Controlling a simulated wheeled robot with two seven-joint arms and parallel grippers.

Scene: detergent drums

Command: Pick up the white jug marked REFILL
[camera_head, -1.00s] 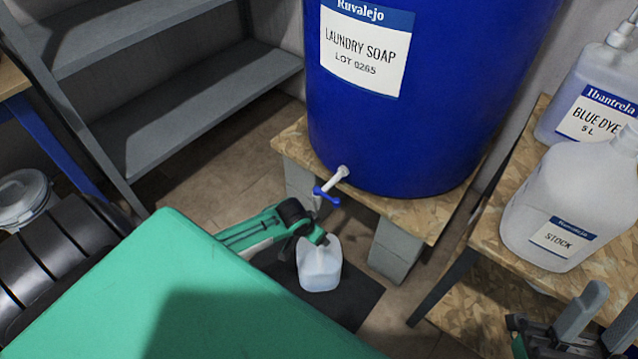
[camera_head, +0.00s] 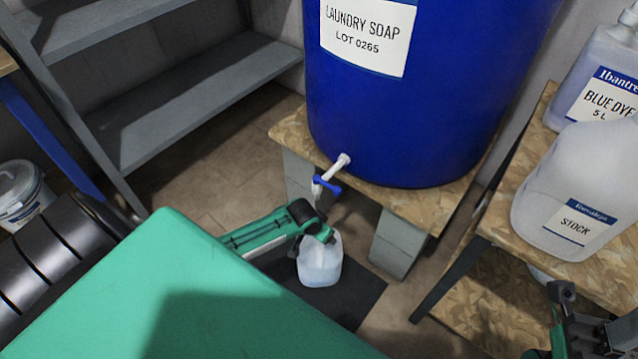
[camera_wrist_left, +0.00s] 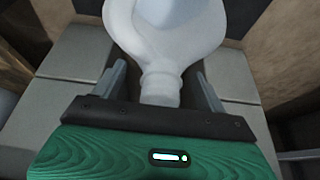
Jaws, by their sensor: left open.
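A small whitish jug (camera_head: 321,262) stands on a dark mat (camera_head: 352,302) on the floor, below the drum's tap. No REFILL marking shows on its visible side. My left gripper (camera_head: 325,236) is at the top of this jug in the head view. In the left wrist view, the open fingers (camera_wrist_left: 161,88) stand on either side of the jug's neck (camera_wrist_left: 160,82), with a gap visible on both sides. My right gripper (camera_head: 572,318) is partly in view at the lower right, cut off by the frame, and its jaws are unclear.
A blue drum (camera_head: 430,110) labelled LAUNDRY SOAP stands on a board (camera_head: 292,135) over grey blocks, its white tap (camera_head: 335,170) close above the jug. A STOCK jug (camera_head: 575,200) and a BLUE DYE container (camera_head: 600,95) stand on the right bench. Grey shelves (camera_head: 190,95) stand at left.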

